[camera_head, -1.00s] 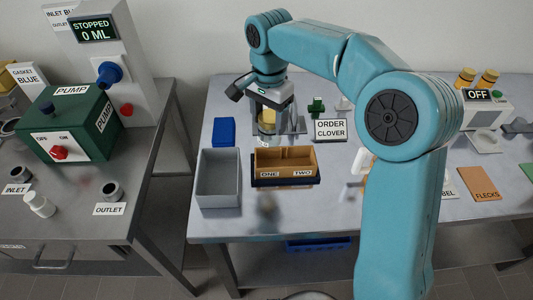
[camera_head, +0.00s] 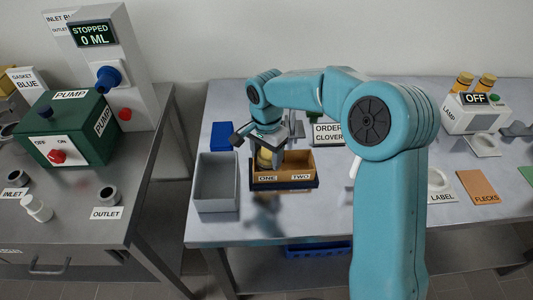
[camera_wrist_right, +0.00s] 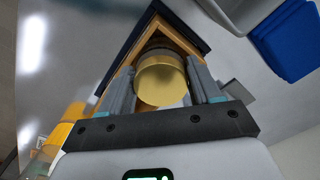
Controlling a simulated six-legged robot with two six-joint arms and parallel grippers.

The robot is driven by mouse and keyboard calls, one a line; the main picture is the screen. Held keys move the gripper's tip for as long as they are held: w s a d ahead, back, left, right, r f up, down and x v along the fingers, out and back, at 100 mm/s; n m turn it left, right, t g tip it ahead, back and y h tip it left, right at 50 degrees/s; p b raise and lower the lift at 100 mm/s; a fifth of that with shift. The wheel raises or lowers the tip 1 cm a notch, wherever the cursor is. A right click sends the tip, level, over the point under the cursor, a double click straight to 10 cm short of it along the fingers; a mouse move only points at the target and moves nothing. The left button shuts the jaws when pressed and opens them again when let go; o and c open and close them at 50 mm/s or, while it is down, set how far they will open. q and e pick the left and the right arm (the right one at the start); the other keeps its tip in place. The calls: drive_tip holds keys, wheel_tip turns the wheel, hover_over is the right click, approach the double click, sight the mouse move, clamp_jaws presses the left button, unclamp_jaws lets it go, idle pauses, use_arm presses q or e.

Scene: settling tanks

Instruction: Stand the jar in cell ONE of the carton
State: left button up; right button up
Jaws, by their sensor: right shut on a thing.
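The jar (camera_head: 264,159) has a gold lid (camera_wrist_right: 161,80) and is upright in my right gripper (camera_head: 267,148). The right gripper is shut on it, with one finger on each side of it in the right wrist view (camera_wrist_right: 164,88). The carton (camera_head: 300,183) is tan with a dark base and has cells labelled ONE, left, and TWO, right. The jar is at cell ONE, with carton walls around it in the wrist view. Its bottom is hidden, so I cannot tell whether it touches the cell floor. Cell TWO looks empty. My left gripper is out of view.
A grey open bin (camera_head: 216,205) stands just left of the carton, with a blue block (camera_head: 222,136) behind it. The ORDER CLOVER sign (camera_head: 328,133) stands behind on the right. A lamp unit (camera_head: 474,115) is at the far right. The table front is mostly clear.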

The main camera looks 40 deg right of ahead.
drive_tip(key=o, duration=1.3)
drive_tip(key=shift+w+f, duration=0.1)
drive_tip(key=shift+f, duration=0.05)
drive_tip(key=shift+o, duration=0.2)
drive_tip(key=shift+r, duration=0.3)
drive_tip(key=shift+w+r, duration=0.1)
drive_tip(key=shift+r, duration=0.3)
wheel_tip(320, 180, up, 11)
drive_tip(key=p, duration=0.1)
